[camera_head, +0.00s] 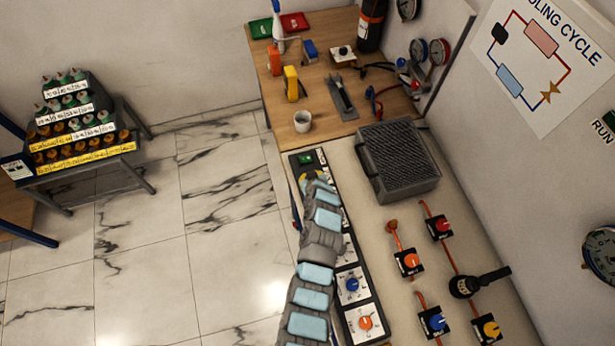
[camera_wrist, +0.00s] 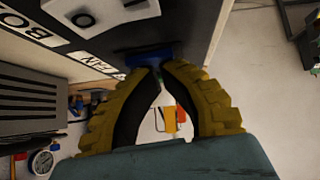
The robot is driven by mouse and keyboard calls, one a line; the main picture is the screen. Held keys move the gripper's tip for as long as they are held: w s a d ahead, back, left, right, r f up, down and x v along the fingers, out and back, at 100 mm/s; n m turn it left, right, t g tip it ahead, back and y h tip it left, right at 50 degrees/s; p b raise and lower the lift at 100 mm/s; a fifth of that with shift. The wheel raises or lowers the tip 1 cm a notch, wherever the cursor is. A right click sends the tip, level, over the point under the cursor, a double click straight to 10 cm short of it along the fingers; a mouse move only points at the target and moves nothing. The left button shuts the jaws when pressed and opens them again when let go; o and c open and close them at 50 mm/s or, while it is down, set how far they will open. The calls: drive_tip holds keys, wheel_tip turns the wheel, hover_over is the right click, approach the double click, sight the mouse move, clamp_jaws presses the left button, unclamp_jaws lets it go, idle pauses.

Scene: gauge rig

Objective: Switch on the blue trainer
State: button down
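A long black control panel (camera_head: 374,338) runs along the left edge of the bench. It carries a green part (camera_head: 305,158) at its far end, and a blue knob (camera_head: 352,285) and an orange knob (camera_head: 365,322) nearer. My gripper (camera_head: 311,177) is over the panel's far end, and my arm covers the panel's middle. In the wrist view, the yellow fingers of my gripper (camera_wrist: 161,66) come close together at a blue piece (camera_wrist: 147,59) on the dark panel face. Whether they grip it is unclear. A white switch (camera_wrist: 98,14) is beside it. I cannot tell which unit is the blue trainer.
A grey finned box (camera_head: 398,160) stands right of the panel. Valves with red (camera_head: 440,226), orange (camera_head: 410,261), blue (camera_head: 437,322) and yellow (camera_head: 488,329) knobs are on the bench. A wooden table (camera_head: 275,88) with tools and a white cup (camera_head: 303,121) lies beyond.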

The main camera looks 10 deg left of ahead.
drive_tip(key=shift+w+d+f+b, duration=0.1)
drive_tip(key=shift+d+f+b, duration=0.05)
drive_tip(key=shift+d+b, duration=0.25)
drive_tip(key=shift+w+d, duration=0.1)
drive_tip(key=shift+d, duration=0.15)
drive_tip(key=r, duration=0.1)
drive_tip(key=r+p, duration=0.1)
drive_tip(key=r, duration=0.1)
drive_tip(key=r+p, duration=0.1)
drive_tip(key=shift+a+r, duration=0.25)
drive_tip(key=shift+s+d+r+b, duration=0.15)
drive_tip(key=shift+s+r+b, duration=0.3)
drive_tip(key=shift+s, duration=0.35)
drive_tip(key=shift+s+d+r, duration=0.15)
drive_tip(key=shift+s+r, duration=0.2)
drive_tip(key=shift+r, duration=0.3)
drive_tip(key=b+v, duration=0.1)
drive_tip(key=v, duration=0.5)
drive_tip(key=shift+s+r+b, duration=0.2)
drive_tip(key=shift+s+b, duration=0.15)
